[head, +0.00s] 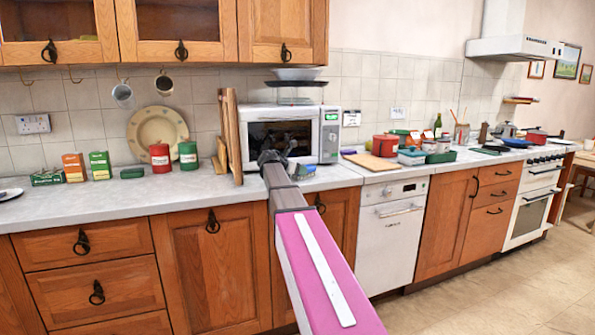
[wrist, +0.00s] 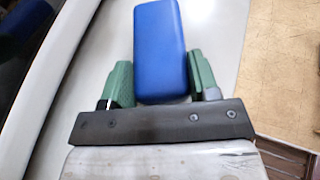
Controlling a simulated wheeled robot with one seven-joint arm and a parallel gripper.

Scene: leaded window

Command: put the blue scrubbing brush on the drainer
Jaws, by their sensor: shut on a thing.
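The blue scrubbing brush (wrist: 160,45) shows in the wrist view as a smooth, rounded blue block; no bristles show. My gripper (wrist: 159,75) is shut on it, with one green finger on each side. In the head view my gripper (head: 273,158) is over the counter, in front of the microwave, and hides part of it. I cannot pick out the drainer for certain in either view.
The microwave (head: 330,130) stands behind my gripper, and upright wooden boards (head: 230,130) stand left of it.

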